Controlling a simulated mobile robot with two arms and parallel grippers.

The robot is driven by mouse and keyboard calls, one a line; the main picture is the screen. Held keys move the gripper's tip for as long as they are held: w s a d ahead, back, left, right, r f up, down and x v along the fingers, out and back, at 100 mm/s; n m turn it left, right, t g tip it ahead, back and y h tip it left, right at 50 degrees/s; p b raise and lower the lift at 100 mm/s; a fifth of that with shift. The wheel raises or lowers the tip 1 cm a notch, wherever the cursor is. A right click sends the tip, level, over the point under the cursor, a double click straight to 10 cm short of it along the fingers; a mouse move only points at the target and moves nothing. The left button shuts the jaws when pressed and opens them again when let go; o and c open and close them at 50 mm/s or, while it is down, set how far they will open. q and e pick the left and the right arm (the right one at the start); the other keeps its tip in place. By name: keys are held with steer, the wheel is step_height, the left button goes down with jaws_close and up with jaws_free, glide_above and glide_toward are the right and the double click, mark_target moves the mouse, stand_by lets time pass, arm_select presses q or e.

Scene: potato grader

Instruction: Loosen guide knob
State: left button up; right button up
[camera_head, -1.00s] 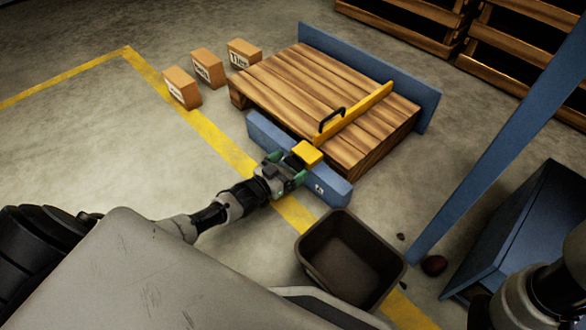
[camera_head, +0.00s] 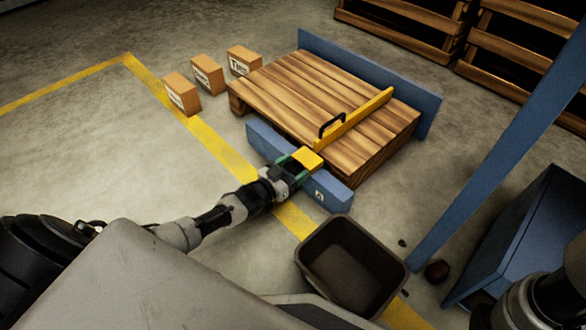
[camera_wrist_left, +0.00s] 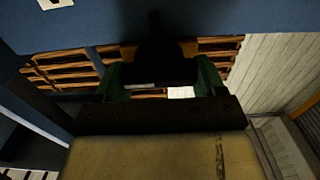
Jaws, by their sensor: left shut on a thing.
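The yellow guide bar (camera_head: 352,118) lies across the slatted wooden deck (camera_head: 290,85), with a black handle (camera_head: 331,124) on it. Its yellow end block (camera_head: 307,159) sits at the blue front rail (camera_head: 265,138). My left gripper (camera_head: 297,170) is at that block, against the rail side. In the left wrist view its green fingers (camera_wrist_left: 160,78) stand on both sides of a dark knob (camera_wrist_left: 154,60) and are shut on it. The knob is in shadow, and is hidden in the head view. The yellow block also fills the bottom (camera_wrist_left: 150,158). My right gripper is out of view.
An empty dark brown bin (camera_head: 345,262) stands on the floor just right of my left arm. A blue post (camera_head: 500,140) and a blue box-like frame (camera_head: 510,245) are at right. Several small labelled boxes (camera_head: 208,75) stand left of the deck. Open floor lies left.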

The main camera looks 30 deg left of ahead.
arm_select(q)
steer(key=shift+n, duration=0.3)
steer(key=n, duration=0.3)
steer(key=shift+a+p, duration=0.15)
steer(key=shift+p, duration=0.15)
steer(key=n, duration=0.4)
steer(key=shift+w+a+f, duration=0.1)
steer(key=n, duration=0.5)
steer(key=shift+a+f+b, duration=0.1)
steer(key=shift+f+b, duration=0.1)
steer(key=shift+b, duration=0.1)
steer(key=n+b, duration=0.1)
steer(key=n, duration=0.4)
steer(key=shift+f, duration=0.15)
steer(key=shift+n, duration=0.3)
steer(key=o, duration=0.9)
steer(key=shift+o, duration=0.2)
steer(key=shift+a, duration=0.1)
